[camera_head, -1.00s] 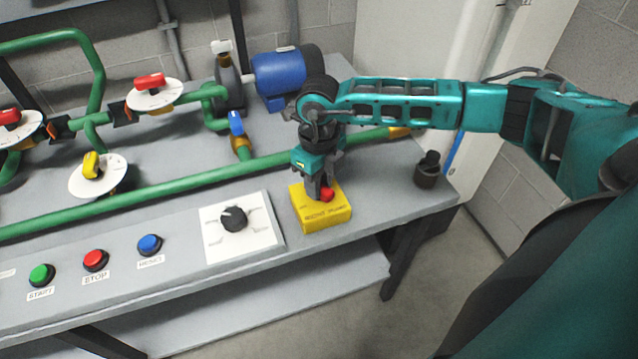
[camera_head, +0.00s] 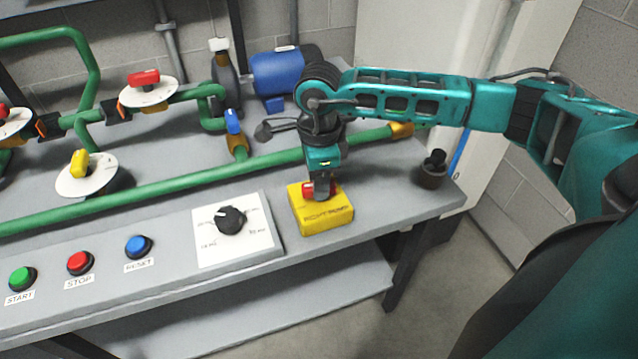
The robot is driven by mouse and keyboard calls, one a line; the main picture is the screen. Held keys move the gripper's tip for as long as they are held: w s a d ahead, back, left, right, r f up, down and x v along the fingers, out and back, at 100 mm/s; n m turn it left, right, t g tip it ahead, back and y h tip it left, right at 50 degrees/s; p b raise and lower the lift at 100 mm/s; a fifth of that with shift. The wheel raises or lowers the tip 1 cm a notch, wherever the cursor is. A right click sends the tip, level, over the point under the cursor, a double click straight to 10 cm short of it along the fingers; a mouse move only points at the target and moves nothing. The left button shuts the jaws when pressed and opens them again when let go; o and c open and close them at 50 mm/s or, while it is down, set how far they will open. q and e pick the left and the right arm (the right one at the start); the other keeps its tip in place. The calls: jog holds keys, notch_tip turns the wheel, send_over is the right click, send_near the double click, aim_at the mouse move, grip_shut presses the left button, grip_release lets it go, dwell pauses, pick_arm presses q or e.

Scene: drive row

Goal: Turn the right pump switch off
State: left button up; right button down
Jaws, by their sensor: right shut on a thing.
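The right pump switch is a yellow box (camera_head: 325,215) with dark lettering on its front, at the right part of the bench. Its red knob (camera_head: 308,187) shows on top, partly hidden by my gripper. My right gripper (camera_head: 320,190) points down over the box and is shut on the red knob. My left gripper is not in view.
Left of the box is a white panel with a black dial (camera_head: 230,219), then blue, red and green buttons (camera_head: 79,262). A green pipe (camera_head: 150,185) runs behind. A small black part (camera_head: 433,168) stands at the right. The blue pump motor (camera_head: 283,78) is at the back.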

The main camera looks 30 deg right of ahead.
jog(key=shift+w+n+b, duration=0.1)
jog(key=shift+n+b, duration=0.25)
jog(key=shift+n, duration=0.55)
jog(key=shift+r, duration=0.1)
jog(key=c, duration=0.9)
grip_release()
jog(key=shift+r, duration=0.2)
jog(key=shift+r+p, duration=0.7)
jog(key=shift+r, duration=5.55)
